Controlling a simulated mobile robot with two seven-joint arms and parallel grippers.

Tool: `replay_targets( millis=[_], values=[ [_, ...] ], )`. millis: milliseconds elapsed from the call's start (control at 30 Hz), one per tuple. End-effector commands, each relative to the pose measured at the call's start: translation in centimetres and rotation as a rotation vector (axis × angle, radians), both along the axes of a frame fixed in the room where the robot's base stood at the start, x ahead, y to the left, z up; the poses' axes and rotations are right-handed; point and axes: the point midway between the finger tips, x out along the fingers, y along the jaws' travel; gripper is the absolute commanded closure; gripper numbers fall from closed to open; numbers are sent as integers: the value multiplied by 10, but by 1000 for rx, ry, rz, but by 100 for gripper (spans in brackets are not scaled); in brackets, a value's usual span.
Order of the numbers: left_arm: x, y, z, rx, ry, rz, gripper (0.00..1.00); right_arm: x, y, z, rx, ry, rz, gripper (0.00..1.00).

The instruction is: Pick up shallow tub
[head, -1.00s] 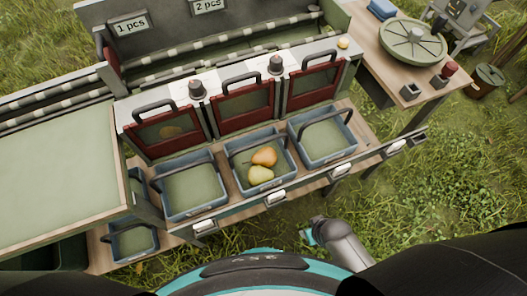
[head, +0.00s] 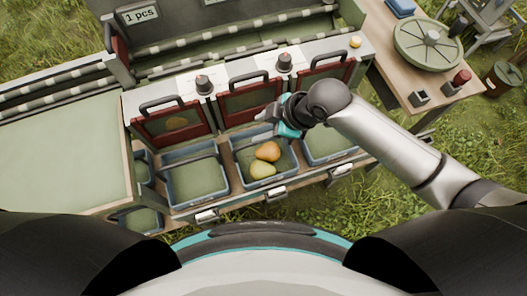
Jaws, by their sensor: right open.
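Three shallow blue-grey tubs stand in a row on the shelf below the red-framed doors. The left tub (head: 197,184) is empty. The middle tub (head: 242,172) holds an orange pear (head: 268,151) and a yellow-green pear (head: 262,169). The right tub (head: 330,145) looks empty and is partly hidden by my right arm. My right gripper (head: 283,118) is open, above the back right part of the middle tub, near its handle. I cannot tell whether it touches the tub; the wrist hides part of it. My left gripper is not in view.
Red-framed doors with dark handles (head: 249,84) stand close behind the tubs. More tubs (head: 137,218) sit lower at left, beside a broad pale green tabletop (head: 60,155). A wooden side table (head: 385,62) with a round green lid (head: 428,42) stands at right. Grass lies in front.

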Motion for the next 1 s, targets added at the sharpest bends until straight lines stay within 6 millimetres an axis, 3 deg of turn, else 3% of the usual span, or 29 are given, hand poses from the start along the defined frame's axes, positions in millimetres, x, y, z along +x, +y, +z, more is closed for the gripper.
replay_targets(
  millis=[200, 400, 533, 667, 1000],
  values=[
    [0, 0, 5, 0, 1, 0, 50, 7, -27, 12, -97, -44, 279, 48],
    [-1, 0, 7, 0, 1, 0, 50, 9, -54, 16, -148, -42, 399, 48],
    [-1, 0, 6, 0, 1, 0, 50, 9, -59, 15, -155, -38, 424, 48],
    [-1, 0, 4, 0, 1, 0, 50, 9, -53, 0, -155, -34, 430, 48],
    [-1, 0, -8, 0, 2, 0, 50, 13, -25, -60, -155, -36, 428, 48]
  ],
)
